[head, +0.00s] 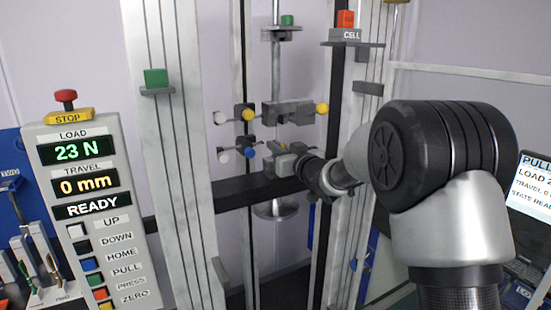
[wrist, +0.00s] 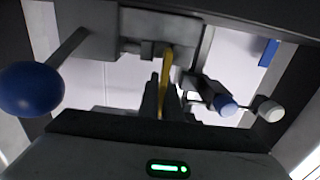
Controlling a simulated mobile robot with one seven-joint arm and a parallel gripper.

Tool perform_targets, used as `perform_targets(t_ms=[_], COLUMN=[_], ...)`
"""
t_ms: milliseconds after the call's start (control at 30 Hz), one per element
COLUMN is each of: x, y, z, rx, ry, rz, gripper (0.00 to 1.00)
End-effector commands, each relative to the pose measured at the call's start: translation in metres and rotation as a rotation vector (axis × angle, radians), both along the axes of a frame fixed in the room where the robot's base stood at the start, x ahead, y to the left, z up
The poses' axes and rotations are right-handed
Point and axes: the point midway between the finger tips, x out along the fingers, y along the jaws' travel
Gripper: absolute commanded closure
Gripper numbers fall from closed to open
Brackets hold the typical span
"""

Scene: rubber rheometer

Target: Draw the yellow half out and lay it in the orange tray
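The yellow half (wrist: 168,66) is a thin strip in the wrist view, with its far end at the grey jaws of a grip (wrist: 162,24). My gripper (wrist: 164,95) has its two dark fingers close on either side of the strip and appears shut on it. In the head view my gripper (head: 300,166) reaches the lower grip (head: 283,160) of the machine, below the upper grip (head: 288,112). A small patch of yellow shows between the grips; my gripper partly hides the lower one. I cannot see the orange tray in either view.
Blue knob (wrist: 30,88) and pale knobs stick out around the grip in the wrist view. The machine's uprights (head: 172,150) flank the grips. The control panel (head: 95,200) reads 23 N, 0 mm, READY. A blue tool rack (head: 22,225) stands at left.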

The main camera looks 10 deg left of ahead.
Motion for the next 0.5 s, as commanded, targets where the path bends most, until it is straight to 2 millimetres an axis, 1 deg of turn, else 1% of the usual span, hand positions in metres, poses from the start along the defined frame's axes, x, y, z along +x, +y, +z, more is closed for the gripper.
perform_targets(t_ms=[500], x=[-0.026], y=[-0.018], z=[0.000], rx=[0.000], ry=[-0.001], rz=[0.000], gripper=[1.00])
